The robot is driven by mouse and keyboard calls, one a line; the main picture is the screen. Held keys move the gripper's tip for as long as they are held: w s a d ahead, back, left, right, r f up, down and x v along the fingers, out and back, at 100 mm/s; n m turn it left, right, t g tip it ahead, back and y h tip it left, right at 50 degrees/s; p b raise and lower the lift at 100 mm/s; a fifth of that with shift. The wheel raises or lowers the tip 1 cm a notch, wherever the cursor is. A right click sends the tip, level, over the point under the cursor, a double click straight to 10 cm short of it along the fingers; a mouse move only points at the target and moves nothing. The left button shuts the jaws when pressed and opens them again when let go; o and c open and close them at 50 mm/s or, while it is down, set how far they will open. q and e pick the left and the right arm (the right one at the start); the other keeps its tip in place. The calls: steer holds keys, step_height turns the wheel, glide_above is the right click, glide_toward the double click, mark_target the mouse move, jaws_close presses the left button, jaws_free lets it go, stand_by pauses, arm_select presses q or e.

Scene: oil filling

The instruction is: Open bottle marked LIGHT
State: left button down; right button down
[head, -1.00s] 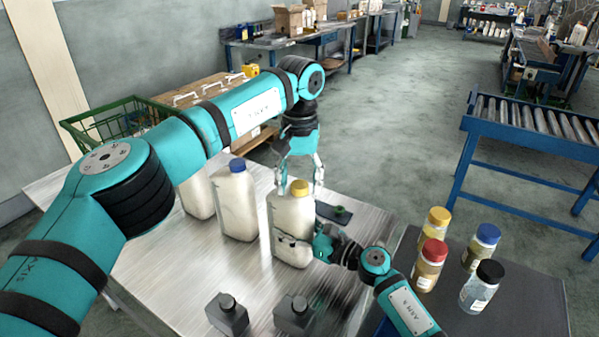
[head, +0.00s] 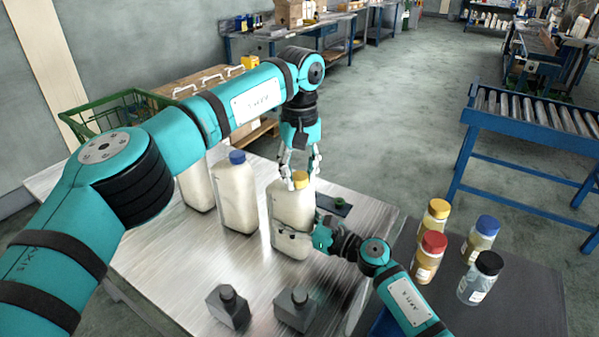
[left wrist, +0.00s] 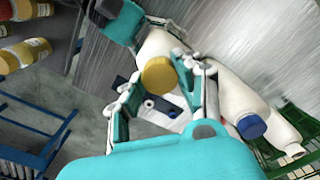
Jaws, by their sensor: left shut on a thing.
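A white bottle with a yellow cap (head: 291,212) stands upright on the metal table; no LIGHT marking is readable. My left gripper (head: 301,179) points down from above and is shut on the yellow cap (left wrist: 159,74), which shows between the fingers in the left wrist view. My right gripper (head: 308,237) is at the lower body of the same bottle, with a finger lying across its front; its far finger is hidden. A white bottle with a blue cap (head: 234,198) stands to the left, with another white bottle (head: 197,187) beyond it, its top hidden by my left arm.
Several jars with coloured lids (head: 430,256) stand on a dark table at right. A green crate (head: 105,120) is at the back left.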

arm_select(q)
steer(key=n, duration=1.5)
steer(key=shift+n, duration=0.4)
steer(key=n, duration=0.4)
steer(key=shift+n, duration=0.4)
steer(key=n, duration=0.2)
steer(key=shift+n, duration=0.4)
steer(key=n, duration=0.4)
steer(key=shift+r+n, duration=0.1)
steer(key=shift+n, duration=0.3)
steer(key=n, duration=2)
